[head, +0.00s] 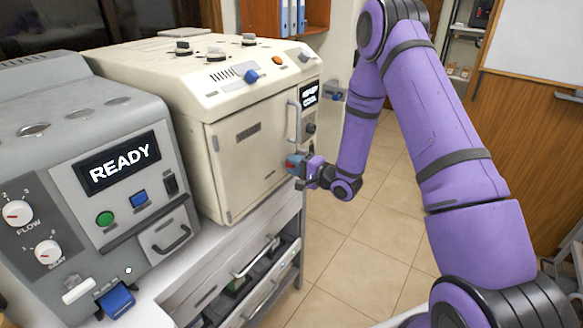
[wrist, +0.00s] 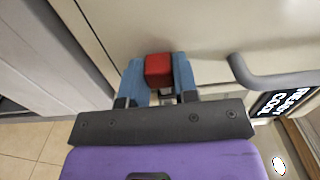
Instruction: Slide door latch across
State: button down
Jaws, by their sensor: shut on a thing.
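The door (head: 249,150) is the cream front panel of the oven-like machine, and it looks closed. The door latch is a small red block (wrist: 158,66) on the door's face, near its right edge. My gripper (head: 297,163) is at the right side of the door, below the vertical handle. In the wrist view my gripper (wrist: 158,80) has its blue fingers on either side of the red latch and is shut on it. The latch's mount is partly hidden behind the fingers. In the head view the fingers mostly hide the latch.
The door's grey bar handle (wrist: 270,78) is close to the right of my fingers, with a small display (wrist: 280,101) beyond it. A grey machine (head: 110,170) reading READY stands at left. A drawer unit (head: 245,275) is below. Tiled floor (head: 345,245) is open at right.

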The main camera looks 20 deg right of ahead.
jog(key=shift+w+d, duration=0.15)
jog(key=c, duration=0.9)
grip_release()
jog(key=shift+d, duration=0.1)
jog(key=v, duration=1)
jog(key=shift+s+d, duration=0.2)
jog(key=shift+s, duration=0.15)
